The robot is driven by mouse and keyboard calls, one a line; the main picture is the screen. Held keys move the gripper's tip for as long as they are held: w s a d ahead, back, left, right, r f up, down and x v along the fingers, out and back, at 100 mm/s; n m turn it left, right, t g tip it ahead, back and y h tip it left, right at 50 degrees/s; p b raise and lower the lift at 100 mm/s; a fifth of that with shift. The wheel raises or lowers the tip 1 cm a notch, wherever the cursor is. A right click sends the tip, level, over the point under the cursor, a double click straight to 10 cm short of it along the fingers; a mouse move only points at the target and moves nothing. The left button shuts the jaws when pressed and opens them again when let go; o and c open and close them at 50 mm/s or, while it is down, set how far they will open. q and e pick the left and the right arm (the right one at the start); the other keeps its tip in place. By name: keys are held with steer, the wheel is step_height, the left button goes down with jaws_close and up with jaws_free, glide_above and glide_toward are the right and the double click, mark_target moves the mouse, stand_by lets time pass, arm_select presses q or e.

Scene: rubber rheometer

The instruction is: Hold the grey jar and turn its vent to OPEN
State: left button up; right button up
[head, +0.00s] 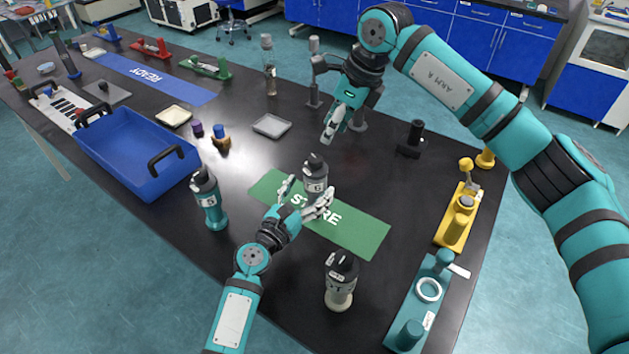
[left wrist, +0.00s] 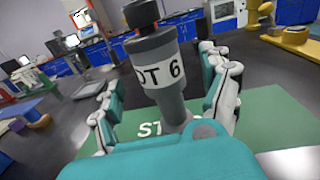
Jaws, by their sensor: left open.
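The grey jar (head: 317,187) stands upright on the green STORE mat (head: 360,234). Its dark cap with the vent (head: 314,162) is on top; the setting cannot be read. In the left wrist view the jar (left wrist: 172,105) carries a white label ending in "6". My left gripper (head: 309,191) is open, with one finger on each side of the jar; in the left wrist view gaps show between the fingers and its body. My right gripper (head: 333,127) hangs behind and above the jar, apart from it; its finger opening is unclear.
A teal jar (head: 211,208) stands left of the mat and a pale jar (head: 340,290) in front of it. A blue tote (head: 130,160), a yellow fixture (head: 459,222) and a teal fixture (head: 421,300) flank the work area. A black stand (head: 413,138) is behind right.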

arm_select(q)
steer(key=shift+x, duration=1.7)
